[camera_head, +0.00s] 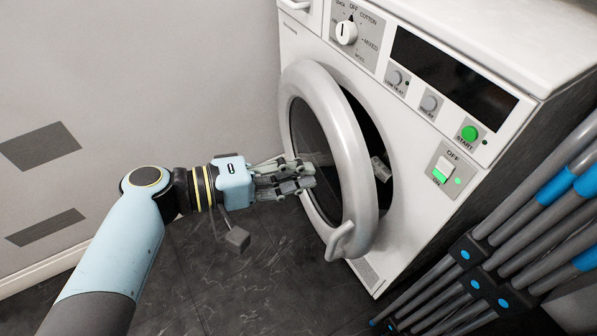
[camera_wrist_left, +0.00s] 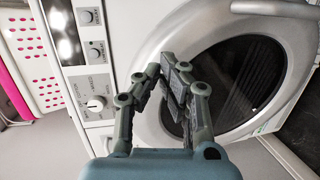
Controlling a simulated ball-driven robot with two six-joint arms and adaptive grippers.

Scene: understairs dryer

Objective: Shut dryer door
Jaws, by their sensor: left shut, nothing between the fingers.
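The white dryer (camera_head: 424,190) stands against the back wall. Its round door (camera_head: 321,85) has a pale grey ring and dark glass, and it stands partly open with a dark gap on its right side. The door handle (camera_head: 341,242) is at the ring's lower right. My left gripper (camera_head: 309,175) is shut and empty, with its fingertips at the outer face of the door; I cannot tell whether they touch it. In the left wrist view the fingers (camera_wrist_left: 178,75) overlap the door's ring and glass (camera_wrist_left: 225,80). My right gripper is not in view.
The dryer's panel has a dial (camera_head: 346,33), a green start button (camera_head: 469,133) and a lit green switch (camera_head: 441,174). A folded rack with grey and blue bars (camera_head: 515,220) stands at the right. A pink-and-white perforated basket (camera_wrist_left: 30,60) shows in the left wrist view.

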